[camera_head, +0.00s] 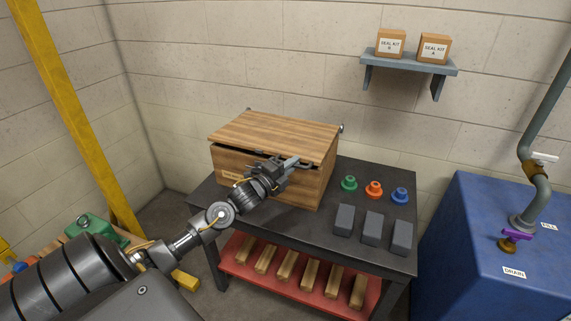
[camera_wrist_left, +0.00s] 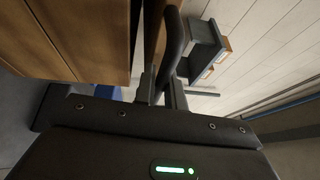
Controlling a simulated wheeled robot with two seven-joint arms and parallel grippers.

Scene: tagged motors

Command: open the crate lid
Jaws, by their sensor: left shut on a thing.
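The wooden crate (camera_head: 232,169) stands on the dark table against the wall. Its plank lid (camera_head: 275,133) lies over the top, with a dark gap under its front edge, so it looks slightly raised. My left gripper (camera_head: 293,163) is at the front right edge of the lid, shut on a dark handle. In the left wrist view the dark curved handle (camera_wrist_left: 172,45) runs between the fingers of my gripper (camera_wrist_left: 163,88), and brown wood of the crate (camera_wrist_left: 95,35) fills the left. The gripper partly hides the crate's front. My right gripper is not in view.
Green (camera_head: 348,184), orange (camera_head: 374,189) and blue (camera_head: 399,195) round parts and several grey blocks (camera_head: 372,228) sit right of the crate on the table (camera_head: 300,228). A shelf (camera_head: 410,64) with two boxes hangs above. A blue tank (camera_head: 480,240) stands right.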

